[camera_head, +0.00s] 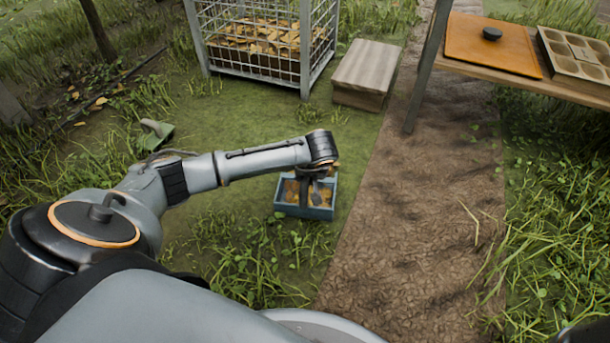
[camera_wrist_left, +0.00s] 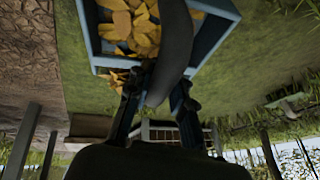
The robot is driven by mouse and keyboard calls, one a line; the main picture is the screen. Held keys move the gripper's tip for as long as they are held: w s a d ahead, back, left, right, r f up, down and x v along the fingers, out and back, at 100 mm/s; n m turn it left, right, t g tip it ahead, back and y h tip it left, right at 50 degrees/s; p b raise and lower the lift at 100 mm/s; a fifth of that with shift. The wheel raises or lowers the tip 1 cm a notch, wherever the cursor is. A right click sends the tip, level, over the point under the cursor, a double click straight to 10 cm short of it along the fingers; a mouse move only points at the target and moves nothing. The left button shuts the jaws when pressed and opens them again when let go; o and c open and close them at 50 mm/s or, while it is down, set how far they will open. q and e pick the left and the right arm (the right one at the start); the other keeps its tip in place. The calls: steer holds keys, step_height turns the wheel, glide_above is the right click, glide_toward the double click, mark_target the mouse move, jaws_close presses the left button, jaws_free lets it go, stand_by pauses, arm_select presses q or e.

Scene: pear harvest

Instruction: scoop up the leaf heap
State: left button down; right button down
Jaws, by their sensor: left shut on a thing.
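My left gripper (camera_head: 316,172) is over a small blue-grey box (camera_head: 304,211) on the grass. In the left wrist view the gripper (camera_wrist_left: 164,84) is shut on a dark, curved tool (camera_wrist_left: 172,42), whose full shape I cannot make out. The tool reaches over the box, which holds yellow leaves (camera_wrist_left: 130,28). In the head view yellow-brown leaves (camera_head: 291,190) show in the box, partly hidden by the gripper. A few leaves also lie by the box's rim in the wrist view. My right gripper is not in view.
A wire cage (camera_head: 307,40) full of leaves stands behind, beside a wooden block (camera_head: 366,65). A table (camera_head: 568,89) with an orange board (camera_head: 490,45) and a tray (camera_head: 580,66) is at top right. A green object (camera_head: 157,132) lies left. The brown path (camera_head: 400,230) is clear.

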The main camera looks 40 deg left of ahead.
arm_select(q)
steer(key=shift+w+a+f+b, duration=0.1)
steer(key=shift+w+a+b, duration=0.25)
steer(key=shift+w+b, duration=0.3)
steer(key=shift+w+a+f+b, duration=0.1)
steer(key=shift+w+a+b, duration=0.3)
steer(key=shift+w, duration=0.4)
steer(key=shift+w+a+b, duration=1.35)
steer(key=shift+w+a, duration=1.05)
steer(key=shift+w, duration=2.55)
step_height(320, 180, up, 9)
steer(key=p, duration=0.7)
steer(key=shift+p, duration=0.35)
steer(key=shift+f, duration=0.1)
